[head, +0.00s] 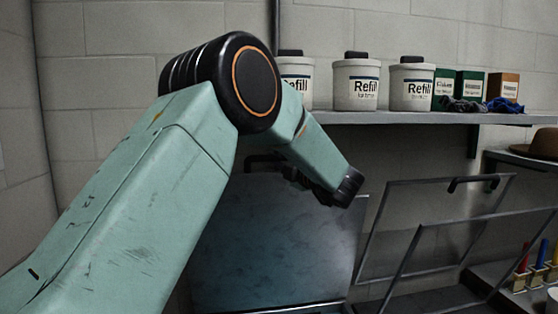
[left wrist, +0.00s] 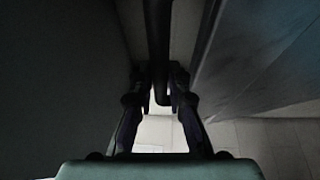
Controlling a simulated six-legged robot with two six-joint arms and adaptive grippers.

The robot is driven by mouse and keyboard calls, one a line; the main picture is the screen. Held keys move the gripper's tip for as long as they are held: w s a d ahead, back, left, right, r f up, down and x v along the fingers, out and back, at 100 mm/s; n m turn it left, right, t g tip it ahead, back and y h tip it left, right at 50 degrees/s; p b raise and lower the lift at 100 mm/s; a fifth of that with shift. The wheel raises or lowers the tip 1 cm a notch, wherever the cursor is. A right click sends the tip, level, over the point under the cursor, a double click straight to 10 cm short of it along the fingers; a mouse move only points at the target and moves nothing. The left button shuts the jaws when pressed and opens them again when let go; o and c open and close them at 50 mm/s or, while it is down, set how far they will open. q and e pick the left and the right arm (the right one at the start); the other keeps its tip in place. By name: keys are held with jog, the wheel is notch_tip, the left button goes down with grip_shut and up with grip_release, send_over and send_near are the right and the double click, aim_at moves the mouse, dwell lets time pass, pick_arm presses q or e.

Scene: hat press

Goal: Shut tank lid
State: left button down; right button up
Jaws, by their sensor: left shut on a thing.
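The tank lid (head: 275,245) is a dark, scuffed metal panel, raised steeply in the middle of the head view. Its dark bar handle (head: 262,159) is at the top edge, partly hidden by my arm. My left gripper (head: 292,173) is at this handle, with the wrist bent back toward it. In the left wrist view the two fingers of the gripper (left wrist: 160,98) close from both sides on the dark handle bar (left wrist: 158,45). My left arm hides part of the lid's left side. My right gripper is in neither view.
A second, framed see-through panel (head: 372,235) with a dark handle stands tilted to the right of the lid. A shelf (head: 420,118) above holds white Refill tubs (head: 357,85) and small boxes. A brown hat (head: 540,144) is at the right edge.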

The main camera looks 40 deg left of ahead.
pick_arm(q)
jog(key=shift+s+d+f+b, duration=0.15)
jog(key=shift+s+f+b, duration=0.15)
jog(key=shift+f+b, duration=0.1)
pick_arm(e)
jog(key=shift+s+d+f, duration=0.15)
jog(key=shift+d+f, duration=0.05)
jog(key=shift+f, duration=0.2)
